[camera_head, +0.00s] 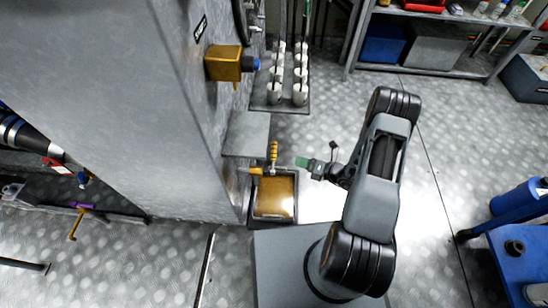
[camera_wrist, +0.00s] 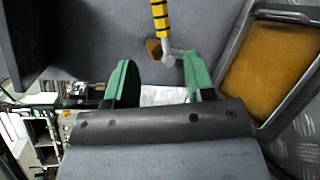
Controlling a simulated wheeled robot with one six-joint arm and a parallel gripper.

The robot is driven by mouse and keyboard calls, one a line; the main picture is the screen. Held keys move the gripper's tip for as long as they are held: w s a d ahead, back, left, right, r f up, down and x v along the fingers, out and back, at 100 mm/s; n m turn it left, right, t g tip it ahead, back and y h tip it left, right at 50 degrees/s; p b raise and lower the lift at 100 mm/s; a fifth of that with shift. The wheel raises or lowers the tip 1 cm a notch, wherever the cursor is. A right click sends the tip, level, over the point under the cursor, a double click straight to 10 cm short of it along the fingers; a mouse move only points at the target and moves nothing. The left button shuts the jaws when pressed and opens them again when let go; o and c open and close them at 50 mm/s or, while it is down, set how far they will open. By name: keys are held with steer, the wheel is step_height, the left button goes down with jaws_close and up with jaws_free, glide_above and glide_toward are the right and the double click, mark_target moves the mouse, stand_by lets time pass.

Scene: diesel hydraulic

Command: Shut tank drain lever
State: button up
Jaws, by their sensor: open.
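The tank drain lever (camera_head: 273,152) has a yellow-and-black striped grip and sits at a small brass valve (camera_head: 256,170) low on the grey tank wall. In the head view the grip stands up in the picture from the valve. In the wrist view the striped lever (camera_wrist: 162,18) comes down from the top edge to a metal joint beside the brass part (camera_wrist: 153,48); its far end is out of frame. My gripper (camera_head: 303,163) is to the right of the lever, apart from it. In the wrist view its green fingers (camera_wrist: 158,68) are open and empty, with the right fingertip close to the lever's joint.
A tray (camera_head: 252,207) with amber liquid sits below the valve. A grey ledge (camera_head: 247,134) juts from the tank beside the lever. A yellow box with a blue knob (camera_head: 224,63) is higher up. A rack with white cups (camera_head: 272,103) stands behind.

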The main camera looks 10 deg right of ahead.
mark_target(274, 154)
steer(key=b+x, duration=0.3)
steer(key=x, duration=1)
steer(key=shift+a+f+b, duration=0.1)
steer(key=shift+f+b, duration=0.05)
steer(key=shift+b, duration=0.25)
jaws_close()
